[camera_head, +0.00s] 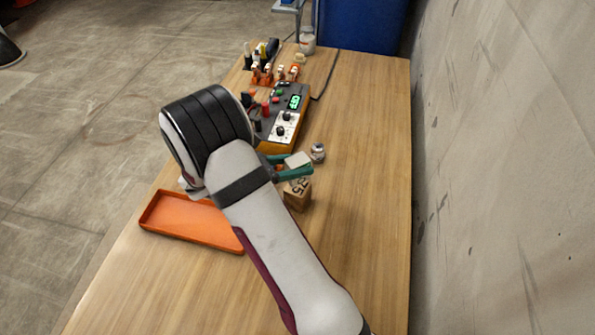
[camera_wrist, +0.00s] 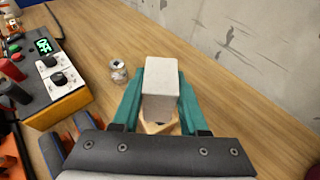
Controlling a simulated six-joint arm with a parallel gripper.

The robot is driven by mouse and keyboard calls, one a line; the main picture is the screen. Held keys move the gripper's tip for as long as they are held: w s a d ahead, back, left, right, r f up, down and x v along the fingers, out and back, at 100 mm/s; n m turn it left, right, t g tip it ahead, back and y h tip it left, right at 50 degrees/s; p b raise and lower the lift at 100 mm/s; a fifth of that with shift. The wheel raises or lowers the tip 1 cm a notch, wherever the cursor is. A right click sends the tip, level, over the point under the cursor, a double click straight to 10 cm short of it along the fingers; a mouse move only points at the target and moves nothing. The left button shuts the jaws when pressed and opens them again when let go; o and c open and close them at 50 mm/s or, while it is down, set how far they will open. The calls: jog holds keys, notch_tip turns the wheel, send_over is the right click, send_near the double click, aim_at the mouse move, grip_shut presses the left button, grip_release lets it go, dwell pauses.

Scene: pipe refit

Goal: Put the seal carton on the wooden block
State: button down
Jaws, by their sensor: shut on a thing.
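The seal carton, a small pale box (camera_head: 298,159), is between the teal fingers of my gripper (camera_head: 294,166). In the wrist view the carton (camera_wrist: 161,76) fills the gap between both fingers, and the gripper (camera_wrist: 160,90) is shut on it. The wooden block (camera_head: 297,195), a small brown cube with dark printed marks, stands on the table just below the carton in the head view. In the wrist view a tan part of the block (camera_wrist: 146,128) shows beneath the carton; the rest is hidden. I cannot tell whether carton and block touch.
An orange tray (camera_head: 190,222) lies to the left, partly behind my arm. A control box (camera_head: 289,118) with a green display and knobs stands farther back. A small jar (camera_head: 318,152) is close behind the block. The table's right side is clear, with a wall beyond.

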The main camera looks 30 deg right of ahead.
jog(key=shift+f, duration=1.3)
jog(key=shift+c, duration=2.2)
grip_release()
jog(key=shift+f, duration=0.15)
